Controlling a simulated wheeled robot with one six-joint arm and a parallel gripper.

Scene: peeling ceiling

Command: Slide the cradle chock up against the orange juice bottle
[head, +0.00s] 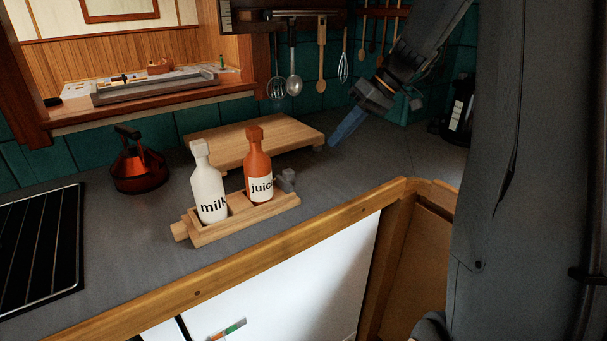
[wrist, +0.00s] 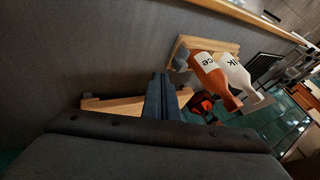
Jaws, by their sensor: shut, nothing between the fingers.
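A wooden cradle (head: 222,233) stands on the grey counter, holding a white milk bottle (head: 208,188) and an orange juice bottle (head: 258,170), both upright. A small grey knobbed piece, seemingly the chock (head: 287,180), sits at the cradle's right end beside the juice bottle. I cannot tell whether they touch. In the wrist view the juice bottle (wrist: 207,72) and grey piece (wrist: 180,63) show beyond my fingers. My gripper (head: 338,139) is shut and empty, back right of the cradle and apart from it. Its blue fingers show in the wrist view (wrist: 160,92).
A wooden board (head: 230,138) on feet lies behind the bottles, left of my gripper. A red kettle (head: 138,165) and black hob (head: 40,245) are on the left. Utensils hang on the back wall. Counter right of the cradle is clear.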

